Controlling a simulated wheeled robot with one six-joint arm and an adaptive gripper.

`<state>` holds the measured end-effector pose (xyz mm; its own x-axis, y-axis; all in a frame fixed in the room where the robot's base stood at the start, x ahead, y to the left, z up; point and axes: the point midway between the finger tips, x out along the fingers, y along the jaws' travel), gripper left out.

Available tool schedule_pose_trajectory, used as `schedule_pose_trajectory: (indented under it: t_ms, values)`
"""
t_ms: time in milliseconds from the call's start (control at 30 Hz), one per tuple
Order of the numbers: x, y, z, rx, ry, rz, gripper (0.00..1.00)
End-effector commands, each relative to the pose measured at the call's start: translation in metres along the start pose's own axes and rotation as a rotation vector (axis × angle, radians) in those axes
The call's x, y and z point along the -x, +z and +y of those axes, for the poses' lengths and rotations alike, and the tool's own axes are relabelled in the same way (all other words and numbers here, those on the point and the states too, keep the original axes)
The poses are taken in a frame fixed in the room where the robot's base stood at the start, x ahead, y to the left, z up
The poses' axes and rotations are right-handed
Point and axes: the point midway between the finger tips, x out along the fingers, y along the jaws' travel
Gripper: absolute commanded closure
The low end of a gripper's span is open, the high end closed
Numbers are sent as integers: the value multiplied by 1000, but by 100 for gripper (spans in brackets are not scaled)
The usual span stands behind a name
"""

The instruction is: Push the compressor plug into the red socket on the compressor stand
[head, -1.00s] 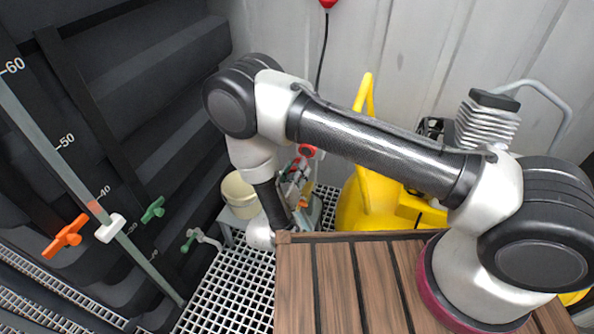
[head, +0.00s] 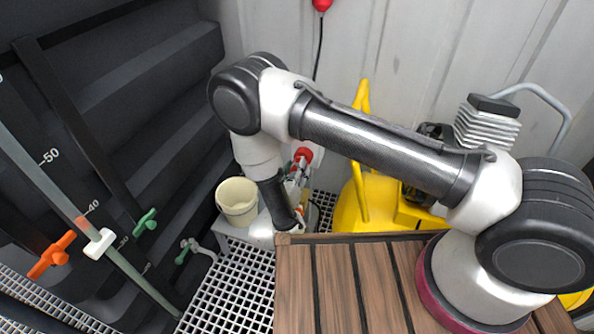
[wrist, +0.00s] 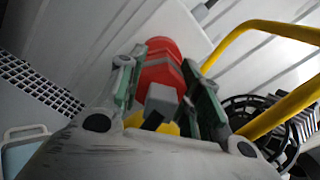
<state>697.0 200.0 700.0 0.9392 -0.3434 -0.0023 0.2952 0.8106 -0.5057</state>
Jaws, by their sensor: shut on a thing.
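My gripper (wrist: 168,92) is shut on the compressor plug (wrist: 161,100), whose grey block shows between the green-padded fingers in the wrist view. A red round body (wrist: 160,60) lies straight ahead between and beyond the fingertips. I cannot tell where the plug ends and the red socket begins, or whether they touch. In the head view my gripper (head: 297,180) is small and partly hidden behind my arm. A red round part (head: 303,154) shows just beyond it, in front of a pale panel (head: 317,156). The yellow compressor (head: 375,195) stands to the right.
A cream bucket (head: 238,207) stands on a grey stand left of my gripper. A yellow handle (wrist: 235,45) rises close on the right in the wrist view. Valves with orange (head: 52,255) and green (head: 146,221) handles are at the left. White grating (head: 225,290) covers the floor.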

Motion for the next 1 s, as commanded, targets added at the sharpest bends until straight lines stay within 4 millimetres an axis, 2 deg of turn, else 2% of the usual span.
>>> schedule_pose_trajectory:
  t_ms: [1000]
  values:
    - [-7, 0, 0, 0, -1, 0, 100]
